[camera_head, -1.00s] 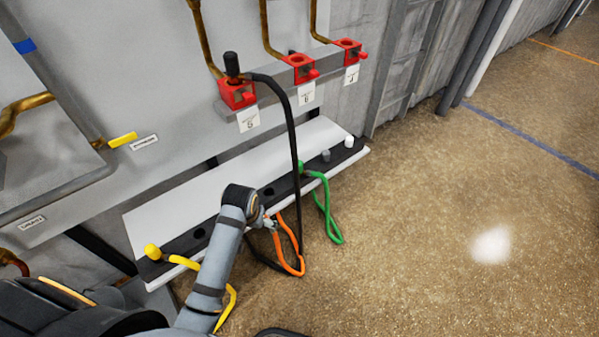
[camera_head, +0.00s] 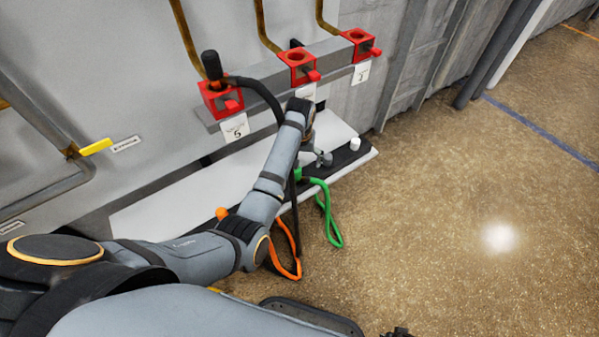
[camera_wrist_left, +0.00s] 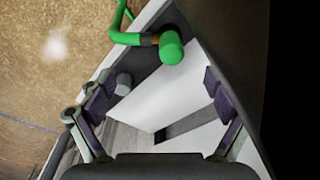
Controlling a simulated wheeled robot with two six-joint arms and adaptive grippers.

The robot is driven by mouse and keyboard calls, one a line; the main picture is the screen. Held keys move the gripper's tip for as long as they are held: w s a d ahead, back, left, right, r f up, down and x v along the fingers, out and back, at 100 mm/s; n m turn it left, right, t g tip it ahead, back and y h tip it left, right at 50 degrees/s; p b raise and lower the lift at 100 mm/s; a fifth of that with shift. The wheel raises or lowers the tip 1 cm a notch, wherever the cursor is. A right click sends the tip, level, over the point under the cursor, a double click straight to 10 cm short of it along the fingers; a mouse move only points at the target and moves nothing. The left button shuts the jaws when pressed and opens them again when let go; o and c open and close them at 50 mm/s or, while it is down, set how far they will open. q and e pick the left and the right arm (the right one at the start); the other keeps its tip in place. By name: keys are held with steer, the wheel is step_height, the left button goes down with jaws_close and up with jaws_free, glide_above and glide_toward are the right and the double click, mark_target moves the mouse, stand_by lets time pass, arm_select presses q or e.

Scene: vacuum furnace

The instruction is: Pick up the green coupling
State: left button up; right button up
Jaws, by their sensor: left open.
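The green coupling (camera_head: 298,174) stands at the front edge of the white shelf, its green hose (camera_head: 330,212) hanging down. In the left wrist view the green coupling (camera_wrist_left: 171,48) is upper centre, its round top facing the camera, in a dark strip. In the left wrist view my left gripper (camera_wrist_left: 160,88) is open, fingers apart, with nothing held; the coupling is ahead of the fingertips. My right gripper is not seen.
A black coupling (camera_head: 211,66) with a black hose sits in the left red socket (camera_head: 221,100); the hose passes by my left arm. An orange coupling (camera_head: 222,213) is behind my arm. A white plug (camera_head: 354,144) and a grey plug (camera_wrist_left: 123,84) are on the shelf (camera_head: 345,172).

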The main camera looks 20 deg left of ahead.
arm_select(q)
steer(key=b, duration=0.1)
glide_above(302, 179)
steer(key=f, duration=0.5)
steer(key=shift+w+a, duration=0.2)
steer(key=shift+w, duration=0.15)
steer(key=shift+f, duration=0.4)
step_height(302, 179, down, 4)
steer(key=shift+w+f+b, duration=0.15)
steer(key=shift+b, duration=1)
steer(key=shift+f, duration=0.1)
steer(key=c, duration=1.4)
steer(key=shift+c, duration=0.2)
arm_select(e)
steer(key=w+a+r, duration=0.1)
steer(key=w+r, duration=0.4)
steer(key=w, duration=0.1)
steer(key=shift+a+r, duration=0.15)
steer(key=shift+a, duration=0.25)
